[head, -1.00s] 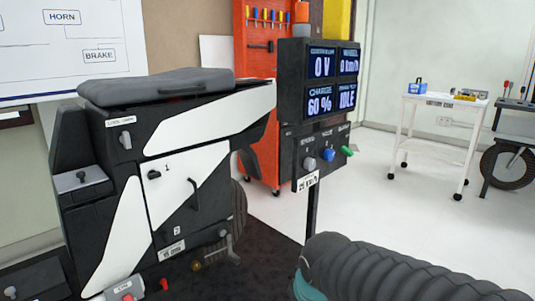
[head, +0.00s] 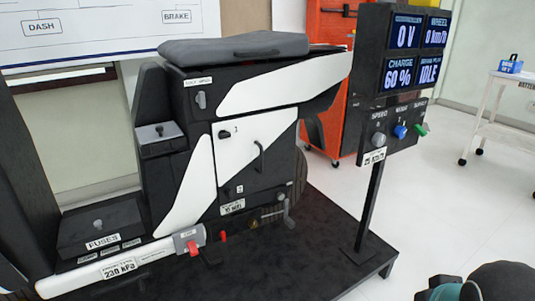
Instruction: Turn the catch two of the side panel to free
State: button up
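The side panel (head: 262,138) is a white plate on the black chassis, with a dark pull handle (head: 259,160) near its middle. It sits flush in its opening. Catch one (head: 225,134) is a small dark knob at the panel's upper left, beside the "1". Catch two (head: 226,193) is a small dark knob at its lower edge, left of the small "2" label (head: 239,189). Catch two is too small to tell which way it is turned. My gripper is not in view; only a dark and teal part of my arm shows at the bottom right, well away from the panel.
A display post with knobs (head: 392,135) stands right of the panel. The black platform (head: 330,255) has bare room in front.

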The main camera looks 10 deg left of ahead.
aim_at(228, 192)
jog(key=k, duration=1.2)
jog(key=u, duration=0.65)
jog(key=i, duration=1.4)
jog(key=z, duration=0.8)
